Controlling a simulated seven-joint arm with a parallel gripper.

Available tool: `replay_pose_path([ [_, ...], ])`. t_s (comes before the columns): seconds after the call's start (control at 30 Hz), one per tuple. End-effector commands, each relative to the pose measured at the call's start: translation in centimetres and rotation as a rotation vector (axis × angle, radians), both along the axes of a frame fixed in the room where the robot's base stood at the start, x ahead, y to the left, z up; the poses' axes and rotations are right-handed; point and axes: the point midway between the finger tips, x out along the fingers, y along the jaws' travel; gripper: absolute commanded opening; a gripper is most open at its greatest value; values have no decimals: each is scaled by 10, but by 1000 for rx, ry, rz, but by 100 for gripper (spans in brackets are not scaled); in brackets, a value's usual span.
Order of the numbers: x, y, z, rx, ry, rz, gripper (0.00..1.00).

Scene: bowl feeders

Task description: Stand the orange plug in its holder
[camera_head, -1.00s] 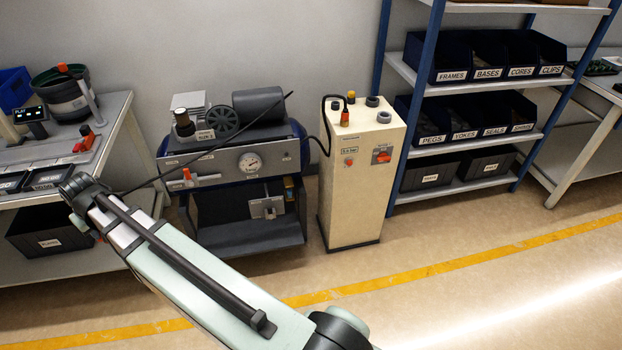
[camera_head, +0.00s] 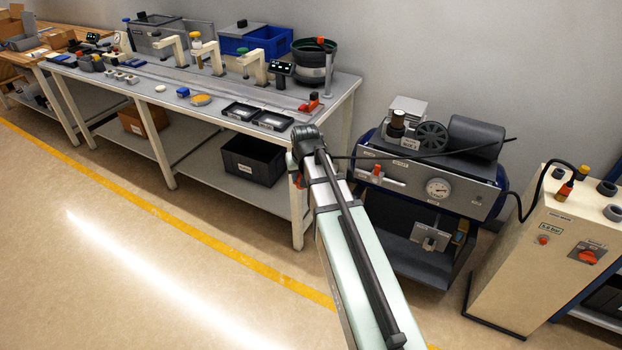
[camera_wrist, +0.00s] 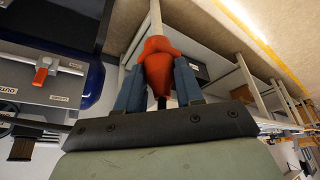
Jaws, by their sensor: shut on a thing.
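My gripper (camera_wrist: 158,88) shows in the wrist view, its two blue fingers shut on an orange plug (camera_wrist: 157,62). The plug sits between the fingers, and its lower end is partly hidden by the gripper. In the head view the held plug shows as a small orange patch (camera_head: 297,181) beside the arm's end, in front of the bench's right end. A plug with an orange-brown body (camera_head: 565,190) and a dark lead stands on the cream cabinet (camera_head: 540,235) at right. I cannot tell which fitting is the orange plug's holder.
Dark round sockets (camera_head: 607,187) sit on the cabinet top. A compressor (camera_head: 430,180) stands between bench and cabinet; a thin dark line runs from it towards my arm's end. The long bench (camera_head: 345,88) carries trays, bins and a red clamp. The floor in front is clear.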

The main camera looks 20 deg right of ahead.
Motion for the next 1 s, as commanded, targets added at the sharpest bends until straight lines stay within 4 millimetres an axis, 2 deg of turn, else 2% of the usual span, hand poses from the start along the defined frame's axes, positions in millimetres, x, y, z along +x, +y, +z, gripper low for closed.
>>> replay_pose_path([
  [0.03, 9, -12, 2, 11, -1, -19, 0],
  [0.2, 27, -72, 10, 12, 0, -101, 0],
  [0.5, 45, -188, 26, 8, -2, -246, 0],
  [0.77, 46, -292, 39, 7, 0, -360, 0],
  [1.0, 38, -388, 50, 9, -1, -454, 0],
])
